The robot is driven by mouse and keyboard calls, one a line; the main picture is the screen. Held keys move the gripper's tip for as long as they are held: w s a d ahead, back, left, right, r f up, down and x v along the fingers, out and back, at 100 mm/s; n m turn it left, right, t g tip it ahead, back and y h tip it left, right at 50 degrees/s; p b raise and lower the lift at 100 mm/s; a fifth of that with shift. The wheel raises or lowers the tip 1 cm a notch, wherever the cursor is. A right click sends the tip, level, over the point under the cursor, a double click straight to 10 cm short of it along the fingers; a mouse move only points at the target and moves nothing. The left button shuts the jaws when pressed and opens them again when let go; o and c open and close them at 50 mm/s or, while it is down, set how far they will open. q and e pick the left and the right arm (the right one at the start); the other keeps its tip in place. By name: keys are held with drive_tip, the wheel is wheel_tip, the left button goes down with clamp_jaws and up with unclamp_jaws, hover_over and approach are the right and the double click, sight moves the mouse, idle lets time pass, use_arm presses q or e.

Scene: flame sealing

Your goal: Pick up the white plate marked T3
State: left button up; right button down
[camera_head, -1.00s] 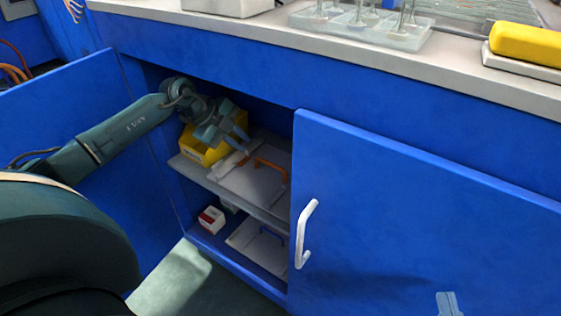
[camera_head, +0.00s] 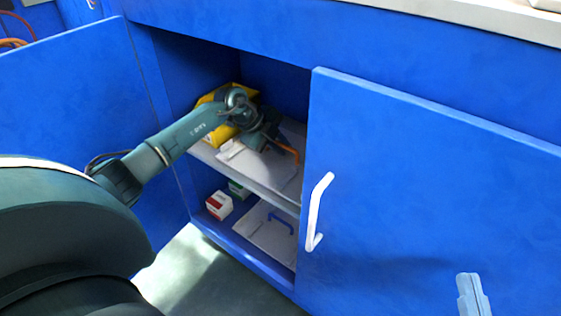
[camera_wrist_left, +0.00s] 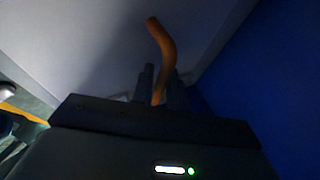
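A pale flat plate (camera_head: 266,174) with an orange handle (camera_head: 290,152) lies on the upper shelf of the open blue cabinet. A second pale plate (camera_head: 262,236) with a blue handle (camera_head: 281,221) lies on the lower shelf. I cannot read a T3 mark on either. My left gripper (camera_head: 283,142) is inside the cabinet at the orange handle, partly hidden by its own arm. In the left wrist view the orange handle (camera_wrist_left: 162,50) runs down between the dark fingers; whether they grip it is unclear. Part of my right gripper (camera_head: 472,294) shows at the lower right, away from the shelves.
A yellow bin (camera_head: 218,103) stands at the back left of the upper shelf. A red-and-white box (camera_head: 219,205) and a green-and-white box (camera_head: 239,189) stand on the lower shelf. The right door (camera_head: 420,190) with its white handle (camera_head: 316,212) borders the opening; the left door (camera_head: 75,100) stands open.

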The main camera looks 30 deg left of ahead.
use_arm(q)
clamp_jaws()
idle(0.3)
drive_tip(key=shift+w, duration=0.1)
